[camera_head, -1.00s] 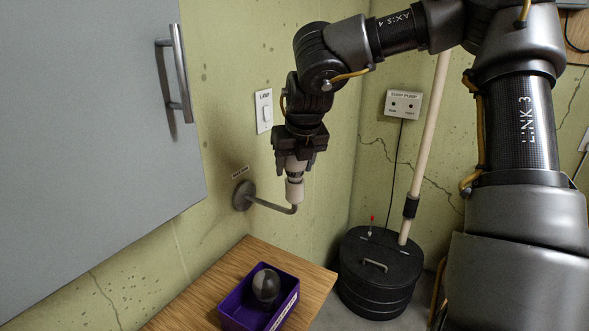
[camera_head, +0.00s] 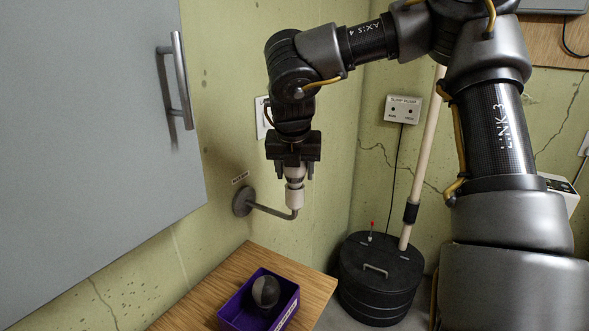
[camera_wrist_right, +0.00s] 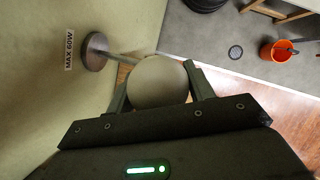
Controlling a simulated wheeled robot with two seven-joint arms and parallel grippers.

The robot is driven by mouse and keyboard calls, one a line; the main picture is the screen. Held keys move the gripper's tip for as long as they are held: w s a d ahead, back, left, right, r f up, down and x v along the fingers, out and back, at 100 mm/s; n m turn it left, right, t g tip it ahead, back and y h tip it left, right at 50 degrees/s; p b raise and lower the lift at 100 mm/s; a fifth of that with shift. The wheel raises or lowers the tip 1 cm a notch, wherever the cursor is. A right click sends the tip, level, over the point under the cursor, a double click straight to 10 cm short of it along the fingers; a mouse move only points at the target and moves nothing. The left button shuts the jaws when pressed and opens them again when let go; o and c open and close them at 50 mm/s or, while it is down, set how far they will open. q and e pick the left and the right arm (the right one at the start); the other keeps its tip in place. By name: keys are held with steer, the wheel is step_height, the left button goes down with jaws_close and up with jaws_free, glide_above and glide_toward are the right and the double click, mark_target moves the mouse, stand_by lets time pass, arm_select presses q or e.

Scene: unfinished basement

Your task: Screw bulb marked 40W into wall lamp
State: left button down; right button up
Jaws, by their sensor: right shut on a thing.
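The wall lamp has a round base plate (camera_head: 243,201) on the green wall, a bent metal arm and an upturned white socket (camera_head: 295,197). My right gripper (camera_head: 294,174) points down over the socket, its fingers shut on a pale bulb (camera_wrist_right: 158,82). The bulb's lower end meets the socket in the head view; how deep it sits is hidden. No wattage mark shows on it. My left gripper is not in view.
A grey cabinet door (camera_head: 90,130) with a bar handle is at left. A light switch (camera_head: 263,118) is partly behind my arm. A "MAX 60W" label (camera_wrist_right: 68,50) is beside the lamp base. A black sump lid (camera_head: 378,270) and pale pipe (camera_head: 425,160) stand right of the table.

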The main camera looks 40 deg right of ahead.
steer(key=shift+m+g+p, duration=0.3)
steer(key=shift+m+p, duration=0.1)
steer(key=shift+m, duration=0.6)
steer(key=shift+r+m+h+p, duration=0.15)
steer(key=shift+m+h+p, duration=0.15)
steer(key=shift+m+p, duration=0.25)
steer(key=shift+m+g+p, duration=0.3)
steer(key=shift+m+g, duration=0.3)
steer(key=shift+m, duration=0.45)
steer(key=o, duration=1)
steer(key=shift+o, duration=0.2)
